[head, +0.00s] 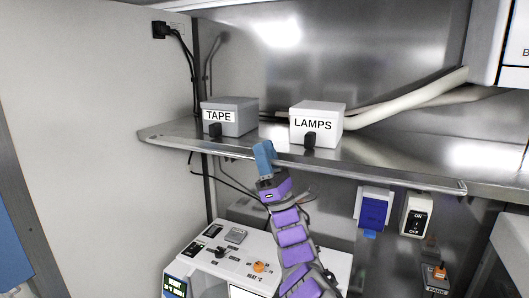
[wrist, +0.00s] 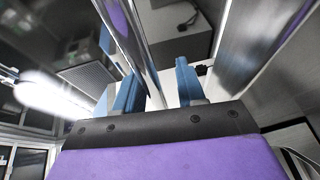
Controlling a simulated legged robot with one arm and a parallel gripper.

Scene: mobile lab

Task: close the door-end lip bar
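A metal shelf (head: 380,168) runs across the head view, with a thin metal lip bar (head: 400,180) along its front edge. I cannot tell from here whether the bar is open or closed, nor where its separate end sections begin. My gripper (head: 264,150) is raised at the shelf's front edge, between and in front of the two boxes. In the wrist view, my gripper's blue fingers (wrist: 157,84) are apart. A shiny metal edge (wrist: 137,45) runs down between them in the picture; I cannot tell if they touch it. Nothing is visibly held.
A TAPE box (head: 236,112) and a LAMPS box (head: 325,122) stand on the shelf. Below is a white machine with knobs (head: 225,258). A blue-fronted box (head: 374,210) and an ON/OFF switch (head: 417,218) are on the wall at right. Pale hoses (head: 420,97) lie behind.

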